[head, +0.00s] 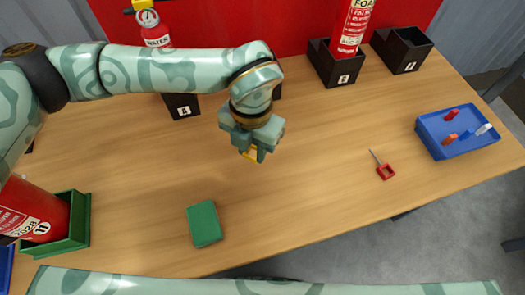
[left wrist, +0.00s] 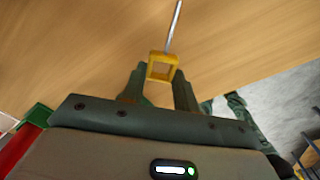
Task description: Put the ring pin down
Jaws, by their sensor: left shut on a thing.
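My left gripper (head: 254,154) is above the middle of the table (head: 140,210), shut on a yellow ring pin. In the left wrist view the yellow ring pin (left wrist: 163,68) has its square ring between my fingertips, and its thin metal shaft points away from the gripper. In the head view only a bit of its yellow ring (head: 250,154) shows below the fingers. A second ring pin, with a red ring (head: 385,171), lies on the table to the right. My right gripper is not in view.
A green block (head: 204,223) lies near the front edge. A blue tray (head: 433,143) holding several small coloured items stands at the right. Black boxes (head: 411,66) line the back, some with extinguishers. A green box (head: 80,222) with a red extinguisher (head: 45,212) stands at the left.

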